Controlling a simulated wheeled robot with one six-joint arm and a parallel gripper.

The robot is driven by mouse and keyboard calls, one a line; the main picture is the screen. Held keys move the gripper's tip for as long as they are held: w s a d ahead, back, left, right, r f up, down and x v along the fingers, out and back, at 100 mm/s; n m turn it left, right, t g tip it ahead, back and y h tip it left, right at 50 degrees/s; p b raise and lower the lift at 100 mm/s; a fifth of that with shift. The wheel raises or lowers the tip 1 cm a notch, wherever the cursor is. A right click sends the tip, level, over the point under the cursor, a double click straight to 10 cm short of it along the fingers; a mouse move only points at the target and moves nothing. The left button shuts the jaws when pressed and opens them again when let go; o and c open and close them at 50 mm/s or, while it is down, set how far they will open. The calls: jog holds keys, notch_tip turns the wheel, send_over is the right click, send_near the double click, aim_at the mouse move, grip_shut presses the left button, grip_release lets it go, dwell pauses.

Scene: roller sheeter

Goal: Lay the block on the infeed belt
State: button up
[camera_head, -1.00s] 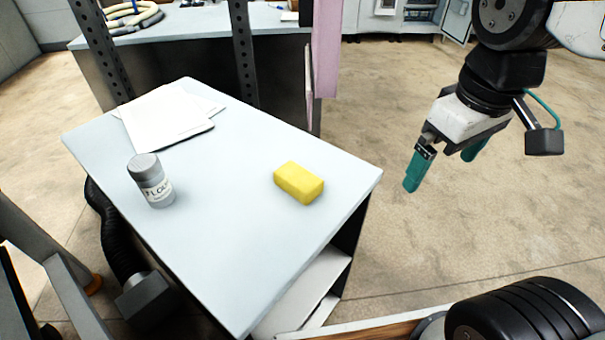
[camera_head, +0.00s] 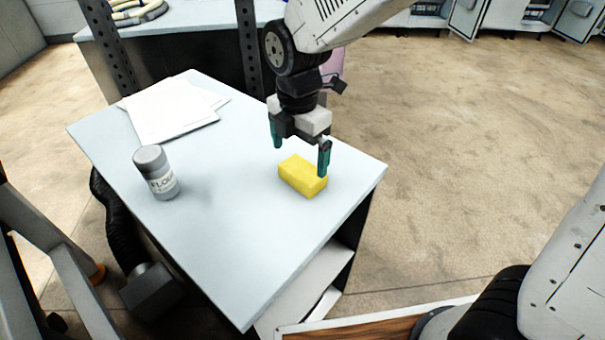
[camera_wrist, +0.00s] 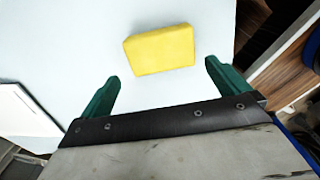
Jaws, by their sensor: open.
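The yellow block (camera_head: 302,177) lies flat on the pale table top (camera_head: 225,235), near its right edge. My gripper (camera_head: 299,155) is open with green fingers, above and slightly behind the block in the head view. One finger overlaps the block's right end in that picture; I cannot tell if they touch. In the wrist view the block (camera_wrist: 160,50) lies beyond the fingertips, roughly centred between the two open fingers (camera_wrist: 162,78), with nothing held. I cannot make out the infeed belt for certain in either view.
A grey labelled jar (camera_head: 156,172) stands on the table's left side. White papers (camera_head: 172,108) lie at the back left. A wood-topped surface (camera_head: 370,333) edges the bottom of the head view. The table front is clear, with open floor (camera_head: 450,150) to the right.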

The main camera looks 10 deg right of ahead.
aim_at(302, 181)
jog(key=f, duration=0.6)
jog(key=shift+w+d+f, duration=0.1)
jog(key=shift+w+d, duration=0.05)
jog(key=shift+d, duration=0.2)
jog(key=c, duration=1)
jog(key=shift+o, duration=0.2)
